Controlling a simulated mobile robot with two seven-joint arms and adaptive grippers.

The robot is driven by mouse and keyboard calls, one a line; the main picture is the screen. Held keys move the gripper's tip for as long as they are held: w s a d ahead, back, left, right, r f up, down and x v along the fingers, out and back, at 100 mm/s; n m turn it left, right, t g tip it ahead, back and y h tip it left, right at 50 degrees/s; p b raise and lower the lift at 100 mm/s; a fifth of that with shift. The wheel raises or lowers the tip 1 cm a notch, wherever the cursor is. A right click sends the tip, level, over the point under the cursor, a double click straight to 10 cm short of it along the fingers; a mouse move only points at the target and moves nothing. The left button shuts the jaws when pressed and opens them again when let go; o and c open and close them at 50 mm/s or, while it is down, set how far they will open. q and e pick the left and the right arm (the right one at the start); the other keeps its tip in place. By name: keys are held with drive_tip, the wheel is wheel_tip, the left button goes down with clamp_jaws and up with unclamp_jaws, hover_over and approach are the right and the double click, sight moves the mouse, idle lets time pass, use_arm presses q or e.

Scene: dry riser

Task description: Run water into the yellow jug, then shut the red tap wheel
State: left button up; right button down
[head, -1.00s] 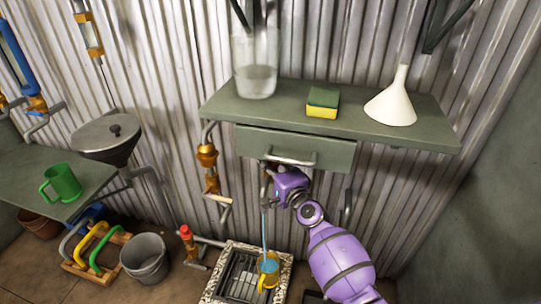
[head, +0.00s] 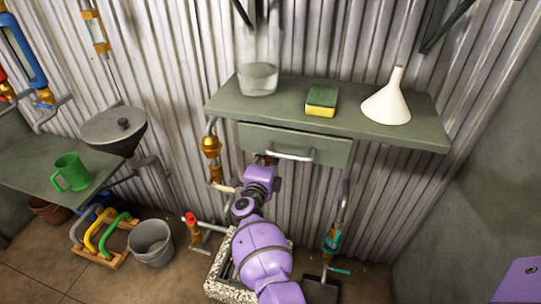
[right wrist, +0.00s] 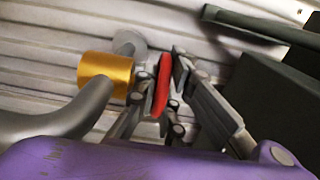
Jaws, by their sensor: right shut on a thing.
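My right gripper (head: 266,165) is just below the drawer under the wall shelf. In the right wrist view its fingers (right wrist: 164,95) are shut on the red tap wheel (right wrist: 163,75), seen edge-on between them. A brass fitting (right wrist: 105,74) on the grey pipe is just left of the wheel. The yellow jug is hidden behind my right arm, and so is any water stream. The speckled stone drain surround (head: 228,291) shows only in part around the arm. My left gripper is not in view.
The green shelf (head: 420,134) holds a glass jar (head: 258,79), a sponge (head: 321,101) and a white funnel (head: 388,98). A drawer handle (head: 290,154) juts out above my gripper. A bucket (head: 151,242) and a green mug (head: 71,172) are at left.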

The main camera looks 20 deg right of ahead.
sight(268, 161)
drive_tip(key=shift+h, duration=0.3)
drive_tip(key=c, duration=1.8)
unclamp_jaws()
drive_tip(key=shift+d, duration=0.1)
drive_tip(key=shift+c, duration=0.2)
drive_tip(key=v, duration=0.7)
drive_tip(key=shift+s+a+r, duration=0.1)
drive_tip(key=shift+s+a, duration=0.1)
